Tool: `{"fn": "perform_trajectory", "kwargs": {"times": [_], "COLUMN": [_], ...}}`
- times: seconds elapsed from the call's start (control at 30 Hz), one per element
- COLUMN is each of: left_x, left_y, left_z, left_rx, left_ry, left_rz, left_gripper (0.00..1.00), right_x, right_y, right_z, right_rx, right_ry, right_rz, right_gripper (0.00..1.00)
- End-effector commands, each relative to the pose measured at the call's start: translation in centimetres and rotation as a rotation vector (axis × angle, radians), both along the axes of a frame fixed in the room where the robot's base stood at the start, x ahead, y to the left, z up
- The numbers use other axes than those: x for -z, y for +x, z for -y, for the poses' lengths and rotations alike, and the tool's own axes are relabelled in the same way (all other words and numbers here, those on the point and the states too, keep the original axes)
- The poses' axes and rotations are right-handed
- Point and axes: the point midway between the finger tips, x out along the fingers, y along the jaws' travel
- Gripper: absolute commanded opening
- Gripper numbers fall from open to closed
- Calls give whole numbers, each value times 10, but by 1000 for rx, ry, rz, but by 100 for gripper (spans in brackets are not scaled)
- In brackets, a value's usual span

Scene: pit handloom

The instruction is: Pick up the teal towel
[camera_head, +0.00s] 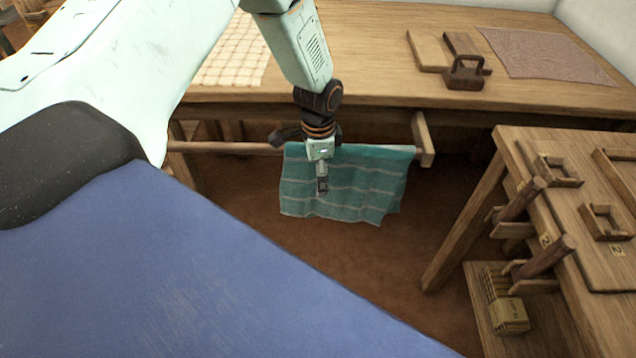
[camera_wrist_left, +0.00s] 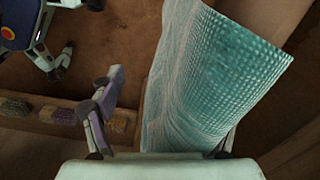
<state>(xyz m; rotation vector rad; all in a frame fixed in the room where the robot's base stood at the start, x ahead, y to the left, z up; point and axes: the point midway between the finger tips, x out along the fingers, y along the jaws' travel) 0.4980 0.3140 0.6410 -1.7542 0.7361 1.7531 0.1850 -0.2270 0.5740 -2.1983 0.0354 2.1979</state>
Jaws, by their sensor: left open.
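The teal towel (camera_head: 365,185), with pale stripes, hangs over a wooden rail (camera_head: 225,148) below the front of the large table. My left gripper (camera_head: 322,184) is in front of the towel and overlaps its left half in the head view. In the left wrist view, the towel (camera_wrist_left: 200,85) rises through the right part of the jaw space. One finger of the open gripper (camera_wrist_left: 165,112) stands clear to its left; the other is mostly hidden behind the towel. I cannot tell whether a finger touches the cloth. My right gripper is not in view.
The large wooden table (camera_head: 380,60) stands behind the rail, with a dark iron-like block (camera_head: 465,75) and a reddish cloth (camera_head: 545,55) on it. A wooden bench (camera_head: 535,150) with pegs stands at the right. Bare brown floor (camera_head: 375,262) lies below the towel.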

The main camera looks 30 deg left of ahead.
Motion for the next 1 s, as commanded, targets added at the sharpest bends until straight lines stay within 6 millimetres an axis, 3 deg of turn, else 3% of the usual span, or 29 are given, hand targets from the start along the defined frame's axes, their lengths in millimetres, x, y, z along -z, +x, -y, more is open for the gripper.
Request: {"fn": "perform_trajectory", "kwargs": {"times": [0.37,1.0], "left_x": [5,6], "left_y": [-1,-5], "left_z": [0,1], "left_rx": [0,-1], "left_ry": [0,-2], "left_rz": [-1,-13], "left_gripper": [75,48], "right_x": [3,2], "right_y": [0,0], "right_z": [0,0], "right_rx": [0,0], "right_ry": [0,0], "right_rz": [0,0], "right_gripper": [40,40]}}
